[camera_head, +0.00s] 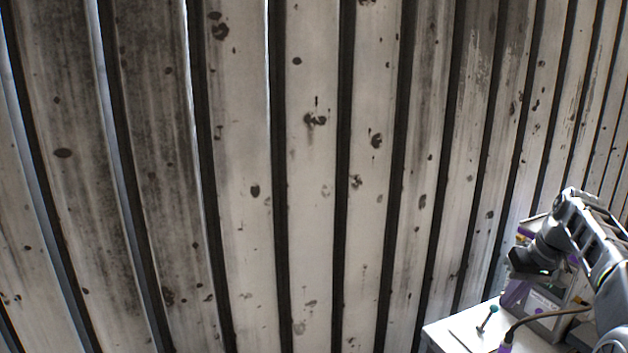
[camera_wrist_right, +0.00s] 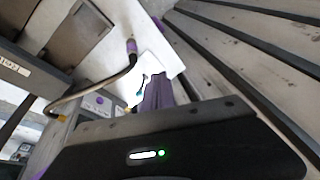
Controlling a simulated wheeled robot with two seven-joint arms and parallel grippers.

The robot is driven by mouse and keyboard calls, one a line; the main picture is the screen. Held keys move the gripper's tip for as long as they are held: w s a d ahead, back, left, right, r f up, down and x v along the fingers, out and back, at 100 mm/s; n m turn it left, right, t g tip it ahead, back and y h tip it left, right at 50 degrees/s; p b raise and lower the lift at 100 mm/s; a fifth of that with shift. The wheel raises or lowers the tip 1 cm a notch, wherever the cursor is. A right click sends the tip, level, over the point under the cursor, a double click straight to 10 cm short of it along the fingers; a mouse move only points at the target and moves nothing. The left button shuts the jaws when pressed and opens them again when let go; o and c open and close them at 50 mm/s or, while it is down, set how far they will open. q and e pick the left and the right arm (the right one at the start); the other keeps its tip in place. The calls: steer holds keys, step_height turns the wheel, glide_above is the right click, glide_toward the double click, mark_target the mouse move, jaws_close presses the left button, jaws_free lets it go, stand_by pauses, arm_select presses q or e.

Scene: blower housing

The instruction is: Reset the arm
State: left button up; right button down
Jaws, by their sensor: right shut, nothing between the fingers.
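My right arm (camera_head: 590,235) comes in at the right edge of the head view, bent, with its dark wrist pointing down. My left gripper is not in view.
A grey box with a label (camera_head: 546,318) stands beside the right gripper. A small teal-headed tool (camera_head: 488,318) is on the table. A dark cable with a purple end (camera_wrist_right: 130,48) curves close by. A stained plank wall (camera_head: 240,150) fills the background.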

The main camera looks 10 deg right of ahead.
steer(key=a+f, duration=0.7)
steer(key=f, duration=0.3)
steer(key=s+a+f+g+y, duration=0.1)
steer(key=a+f, duration=0.5)
steer(key=f, duration=0.4)
steer(key=a+f, duration=0.7)
steer(key=f, duration=0.4)
steer(key=s+a+f+g+y, duration=0.1)
steer(key=s+a+f, duration=1)
steer(key=s+a, duration=0.1)
steer(key=s+a+f, duration=0.1)
steer(key=s+a, duration=0.3)
steer(key=s, duration=0.4)
steer(key=s+a+f, duration=0.1)
steer(key=s+a, duration=0.3)
steer(key=s, duration=0.5)
steer(key=shift+s+g+y, duration=0.15)
steer(key=shift+g+y, duration=0.15)
steer(key=shift+g, duration=0.1)
